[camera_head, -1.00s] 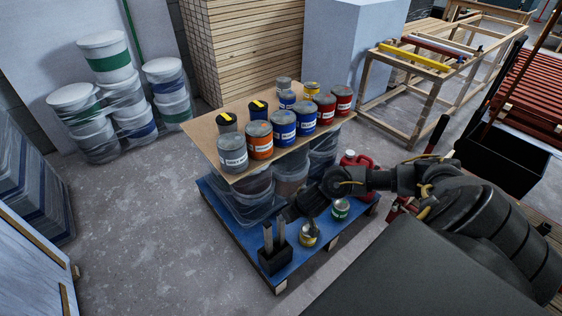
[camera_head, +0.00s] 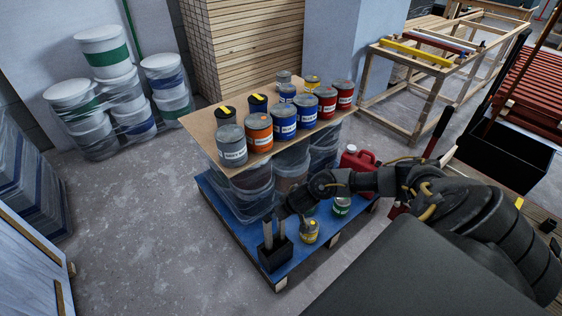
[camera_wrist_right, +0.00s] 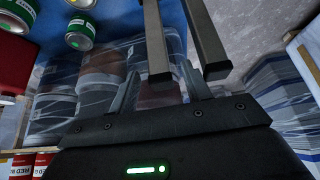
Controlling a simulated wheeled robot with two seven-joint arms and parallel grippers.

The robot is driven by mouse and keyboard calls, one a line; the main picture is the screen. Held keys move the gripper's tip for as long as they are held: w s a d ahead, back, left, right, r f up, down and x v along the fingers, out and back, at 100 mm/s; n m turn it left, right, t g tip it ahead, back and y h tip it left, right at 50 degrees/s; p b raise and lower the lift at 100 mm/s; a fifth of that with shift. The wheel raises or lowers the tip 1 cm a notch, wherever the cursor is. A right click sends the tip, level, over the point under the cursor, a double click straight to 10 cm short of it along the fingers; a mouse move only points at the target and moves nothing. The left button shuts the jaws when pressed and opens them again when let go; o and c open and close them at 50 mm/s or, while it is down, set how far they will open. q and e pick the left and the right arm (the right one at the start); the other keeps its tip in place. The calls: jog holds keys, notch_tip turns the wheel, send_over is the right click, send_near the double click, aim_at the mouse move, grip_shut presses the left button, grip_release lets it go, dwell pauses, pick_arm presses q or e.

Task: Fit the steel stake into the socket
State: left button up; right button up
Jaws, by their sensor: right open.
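Two greyish square bars, of which I cannot tell which is the steel stake, stand upright in a black holder (camera_head: 274,259) on the blue pallet's front corner. The left bar (camera_head: 267,233) and the right bar (camera_head: 282,229) show above it. My right gripper (camera_head: 281,213) is beside their tops. In the right wrist view, one bar (camera_wrist_right: 154,35) has its end between the open fingers (camera_wrist_right: 160,75), with gaps at its sides; the other bar (camera_wrist_right: 204,40) is outside them. I cannot make out a separate socket. My left gripper is not in view.
A yellow-labelled can (camera_head: 309,232) and a green-labelled can (camera_head: 342,205) stand on the blue pallet (camera_head: 240,229), near my right arm. A red jug (camera_head: 355,164) is behind. Paint cans crowd the board (camera_head: 203,125) above wrapped buckets. Grey floor is clear at left.

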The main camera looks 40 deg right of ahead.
jog(key=shift+x, duration=1.05)
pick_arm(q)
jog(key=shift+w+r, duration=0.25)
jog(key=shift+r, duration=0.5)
pick_arm(e)
grip_shut()
